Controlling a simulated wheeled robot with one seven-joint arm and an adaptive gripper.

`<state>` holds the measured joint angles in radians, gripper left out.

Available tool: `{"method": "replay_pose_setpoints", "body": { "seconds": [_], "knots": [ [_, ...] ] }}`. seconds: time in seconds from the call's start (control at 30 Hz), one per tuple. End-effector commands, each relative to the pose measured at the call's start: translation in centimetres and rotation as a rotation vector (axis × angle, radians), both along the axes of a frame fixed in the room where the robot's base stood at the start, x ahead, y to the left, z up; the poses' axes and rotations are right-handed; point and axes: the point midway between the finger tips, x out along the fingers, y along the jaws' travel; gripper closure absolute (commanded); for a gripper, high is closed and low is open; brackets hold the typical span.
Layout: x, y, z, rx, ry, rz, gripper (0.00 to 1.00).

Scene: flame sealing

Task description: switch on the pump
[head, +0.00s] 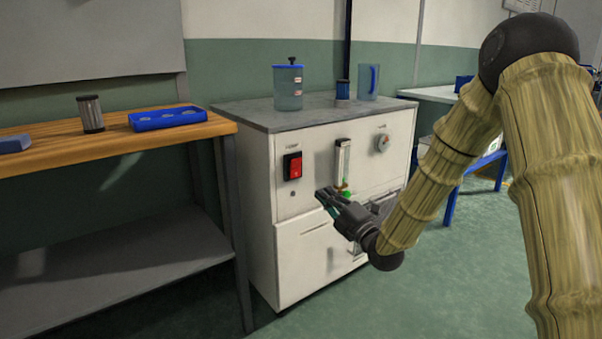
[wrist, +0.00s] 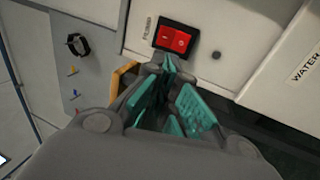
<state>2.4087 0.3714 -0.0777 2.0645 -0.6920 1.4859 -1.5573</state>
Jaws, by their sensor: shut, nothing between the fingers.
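The red rocker switch (head: 292,166) sits in a black frame on the upper left of the white cabinet's front (head: 310,254). In the wrist view the switch (wrist: 174,37) is just beyond my fingertips, with a label reading PUMP beside it. My gripper (head: 323,195) is in front of the cabinet, right of and below the switch in the head view. In the wrist view my gripper (wrist: 169,66) is shut and empty, its teal-padded fingers pointing towards the switch. I cannot tell whether the tips touch anything. The switch's on or off position is not clear.
A flow tube (head: 342,161) and a dial (head: 382,143) are on the cabinet front, right of the switch. A blue-lidded jar (head: 288,87) stands on the cabinet top. A wooden bench (head: 110,143) with a blue tray (head: 169,118) is at left. Open floor lies in front.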

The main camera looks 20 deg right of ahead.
Motion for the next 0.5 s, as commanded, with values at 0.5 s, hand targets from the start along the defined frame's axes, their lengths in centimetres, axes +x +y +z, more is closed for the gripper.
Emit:
{"method": "replay_pose_setpoints", "body": {
  "seconds": [0.5],
  "knots": [
    [5.7, 2.1, 1.4, 0.0, -0.002, 0.001, 1.0]
  ]
}}
